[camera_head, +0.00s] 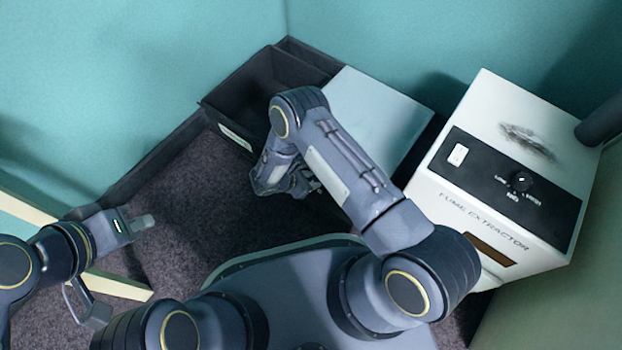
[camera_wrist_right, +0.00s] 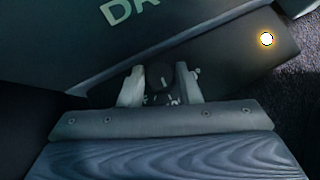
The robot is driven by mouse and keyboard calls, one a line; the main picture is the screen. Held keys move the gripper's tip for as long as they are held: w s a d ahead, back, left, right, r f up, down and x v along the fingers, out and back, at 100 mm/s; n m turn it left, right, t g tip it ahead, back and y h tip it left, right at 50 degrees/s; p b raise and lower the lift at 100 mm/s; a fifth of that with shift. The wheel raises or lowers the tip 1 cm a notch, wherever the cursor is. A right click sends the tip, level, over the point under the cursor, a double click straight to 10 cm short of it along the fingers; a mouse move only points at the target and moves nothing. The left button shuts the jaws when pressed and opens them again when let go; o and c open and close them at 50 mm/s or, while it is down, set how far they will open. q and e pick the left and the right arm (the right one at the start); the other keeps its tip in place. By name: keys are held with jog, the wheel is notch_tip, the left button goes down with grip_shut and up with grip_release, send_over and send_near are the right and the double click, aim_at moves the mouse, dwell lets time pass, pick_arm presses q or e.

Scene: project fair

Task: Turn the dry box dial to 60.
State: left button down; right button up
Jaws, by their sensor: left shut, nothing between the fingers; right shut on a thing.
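The dry box shows in the right wrist view as a dark face with the letters "DR" (camera_wrist_right: 85,35) partly in view. Its black dial (camera_wrist_right: 160,76) with a pale pointer mark sits on a dark strip. My right gripper (camera_wrist_right: 160,88) is shut on the dial, one finger on each side; the scale marks are mostly hidden. In the head view a box with a pale blue top (camera_head: 375,112) stands behind my right arm, its front hidden. My right gripper (camera_head: 285,185) is in front of it. My left gripper (camera_head: 146,222) is shut and empty at the left, away from the boxes.
A white fume extractor (camera_head: 445,190) with its own black knob stands at the right. A dark open bin (camera_head: 235,137) stands at the back left of the pale-topped box. A lit amber lamp (camera_wrist_right: 266,39) is on the strip. Dark carpet (camera_head: 185,185) between my arms is clear.

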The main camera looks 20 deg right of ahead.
jog(key=n+t, duration=0.1)
jog(key=n+t+y, duration=0.1)
jog(key=n, duration=0.1)
jog(key=n+t, duration=0.1)
jog(key=n, duration=0.1)
jog(key=shift+s+d+t+y, duration=0.15)
jog(key=shift+s+t+y, duration=0.15)
jog(key=shift+y, duration=0.1)
jog(key=shift+s+d+n+t+y+p, duration=0.1)
jog(key=shift+n+t+y+p, duration=0.9)
jog(key=shift+n, duration=1)
jog(key=shift+b, duration=0.3)
jog(key=o, duration=1)
jog(key=shift+c, duration=0.2)
